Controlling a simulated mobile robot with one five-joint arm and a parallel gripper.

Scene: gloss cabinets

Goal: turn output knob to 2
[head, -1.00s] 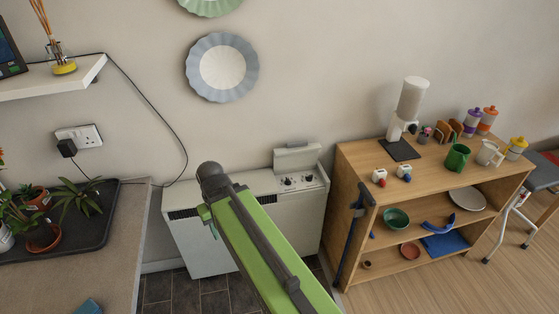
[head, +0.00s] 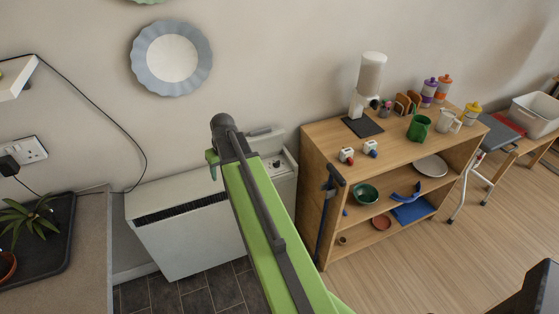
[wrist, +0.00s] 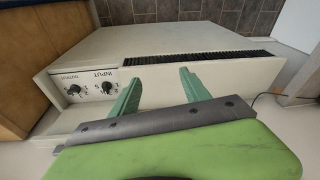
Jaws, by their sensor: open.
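The output knob (wrist: 74,90) is a black dial with a white mark on the pale control panel, under an upside-down OUTPUT label in the wrist view. The similar input knob (wrist: 107,87) sits beside it, nearer my gripper. Both belong to a white heater (head: 185,225) with a dark top grille. My gripper (wrist: 160,76) is open and empty, its two green fingers over the heater's top, to the right of both knobs in the wrist view. In the head view my arm hides part of the panel. The setting of the output knob is too small to read.
A wooden shelf unit (head: 312,190) with cups, bowls and bottles stands right of the heater. A raised lid (head: 265,140) stands behind the panel. A grey counter (head: 85,270) with a plant tray is at left. A wall plate (head: 171,58) hangs above.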

